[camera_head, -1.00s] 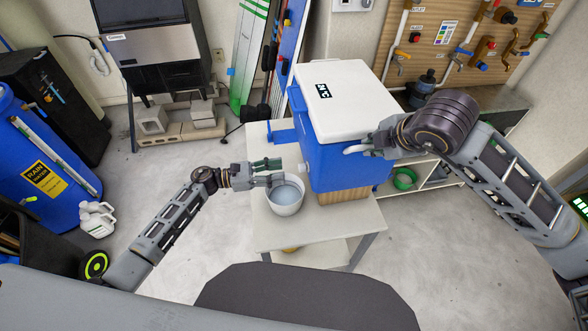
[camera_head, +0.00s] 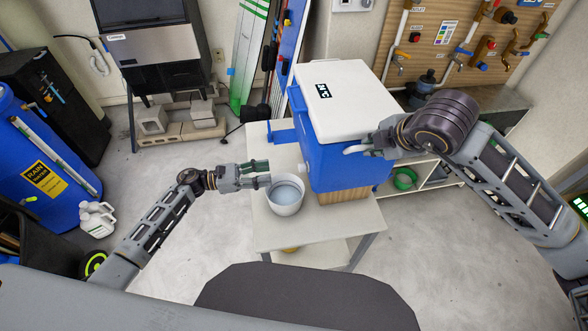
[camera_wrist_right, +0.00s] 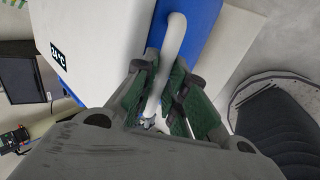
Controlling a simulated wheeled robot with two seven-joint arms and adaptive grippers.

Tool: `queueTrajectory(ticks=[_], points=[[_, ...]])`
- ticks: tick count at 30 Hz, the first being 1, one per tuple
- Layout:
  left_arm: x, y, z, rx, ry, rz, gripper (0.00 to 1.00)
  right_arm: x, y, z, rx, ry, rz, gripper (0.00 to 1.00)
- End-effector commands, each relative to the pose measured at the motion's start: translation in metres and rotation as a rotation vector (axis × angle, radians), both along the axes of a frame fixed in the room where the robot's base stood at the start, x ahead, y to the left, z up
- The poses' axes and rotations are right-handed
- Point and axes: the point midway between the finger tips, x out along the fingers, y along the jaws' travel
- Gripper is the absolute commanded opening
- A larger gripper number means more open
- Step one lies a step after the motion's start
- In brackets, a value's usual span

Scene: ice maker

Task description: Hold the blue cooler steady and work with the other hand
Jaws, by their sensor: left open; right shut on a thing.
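The blue cooler (camera_head: 330,160) with its white lid (camera_head: 350,98) stands on a wooden block (camera_head: 342,196) on a small table. My right gripper (camera_head: 372,150) is shut on the cooler's white side handle (camera_head: 354,149); the right wrist view shows the green-padded fingers around the handle (camera_wrist_right: 172,50). A white bucket (camera_head: 285,207) with clear, water-like contents stands on the table below the white spigot (camera_head: 304,170) on the cooler's left face. My left gripper (camera_head: 268,173) is open and empty, with its fingers at the left of the bucket's rim.
The table (camera_head: 310,228) has bare top in front of the bucket. A blue rain barrel (camera_head: 45,165) and white jugs (camera_head: 97,219) stand on the floor at left. A low shelf with a green bowl (camera_head: 404,179) is behind at right.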

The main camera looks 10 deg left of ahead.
Motion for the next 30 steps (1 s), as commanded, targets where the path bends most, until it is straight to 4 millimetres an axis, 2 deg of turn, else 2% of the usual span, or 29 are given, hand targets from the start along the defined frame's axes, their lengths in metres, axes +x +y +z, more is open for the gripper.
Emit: queueTrajectory(ticks=[12,27,28,30], points=[[-0.008,0.023,0.0,0.001,0.001,0.0,0.43,0.0,0.0,0.0,0.0,-0.001,0.0,0.0],[-0.009,0.026,0.0,0.0,0.0,0.0,0.43,0.0,0.0,0.0,0.0,-0.001,0.0,0.0],[-0.009,0.026,0.0,0.0,0.0,0.0,0.43,0.0,0.0,0.0,0.0,-0.001,0.0,0.16],[-0.009,0.026,0.0,0.0,0.0,0.0,0.43,0.0,0.0,0.0,0.0,-0.001,0.0,0.25]])
